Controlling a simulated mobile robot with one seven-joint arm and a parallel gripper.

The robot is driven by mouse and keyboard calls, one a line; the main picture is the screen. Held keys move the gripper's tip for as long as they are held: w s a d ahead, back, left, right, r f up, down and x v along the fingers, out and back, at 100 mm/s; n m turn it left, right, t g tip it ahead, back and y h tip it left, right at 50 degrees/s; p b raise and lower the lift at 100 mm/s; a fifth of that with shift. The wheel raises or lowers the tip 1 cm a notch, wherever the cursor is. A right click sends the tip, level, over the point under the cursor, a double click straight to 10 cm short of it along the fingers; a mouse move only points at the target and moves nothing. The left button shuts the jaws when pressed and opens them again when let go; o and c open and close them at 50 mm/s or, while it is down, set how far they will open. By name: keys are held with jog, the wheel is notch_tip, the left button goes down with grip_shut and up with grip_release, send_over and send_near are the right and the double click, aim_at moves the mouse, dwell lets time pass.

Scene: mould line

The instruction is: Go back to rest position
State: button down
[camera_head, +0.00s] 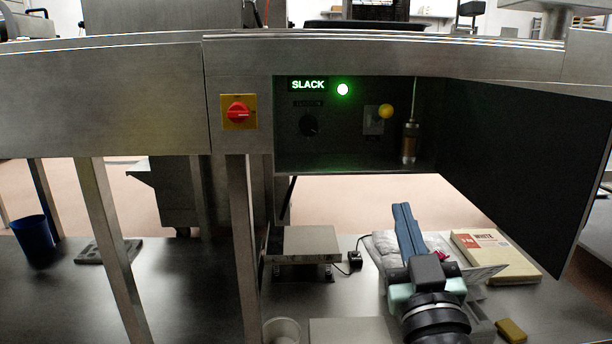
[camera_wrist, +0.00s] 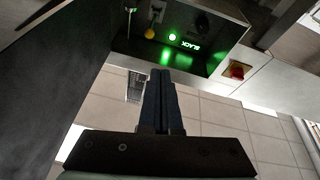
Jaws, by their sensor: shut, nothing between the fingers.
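My gripper (camera_head: 404,210) is in front of the open control box, below its right part, in the head view. Its long dark fingers are together and empty, pointing up and away. In the wrist view my gripper (camera_wrist: 159,75) also shows with its fingers closed, beneath the box. The box (camera_head: 340,160) shows a green lit "SLACK" sign (camera_head: 308,85) with a green lamp (camera_head: 343,89) beside it. A black knob (camera_head: 309,125), a yellow-tipped lever (camera_head: 386,111) and a brass-coloured cylinder (camera_head: 409,142) are inside. The fingers touch none of these.
The dark door (camera_head: 530,150) stands open at the right. A red switch (camera_head: 238,112) is left of the box. On the lower shelf are a scale (camera_head: 303,241), a "WHITE" package (camera_head: 495,252), a yellow block (camera_head: 511,330) and a blue cup (camera_head: 34,238). Metal legs (camera_head: 108,240) stand at the left.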

jog(key=s+a+r+t+p, duration=0.1)
jog(key=s+a+r+p, duration=0.3)
jog(key=r+p, duration=1.3)
jog(key=s+a+r+m+t+p, duration=0.1)
jog(key=s+a+r+p, duration=0.4)
jog(key=r+p, duration=1.2)
jog(key=s+a+r+t+p, duration=0.3)
jog(key=s+r+p, duration=0.5)
jog(key=r, duration=3.2)
jog(key=a+p, duration=0.1)
jog(key=p, duration=0.8)
jog(key=shift+s+a+m, duration=0.35)
jog(key=shift+m, duration=0.05)
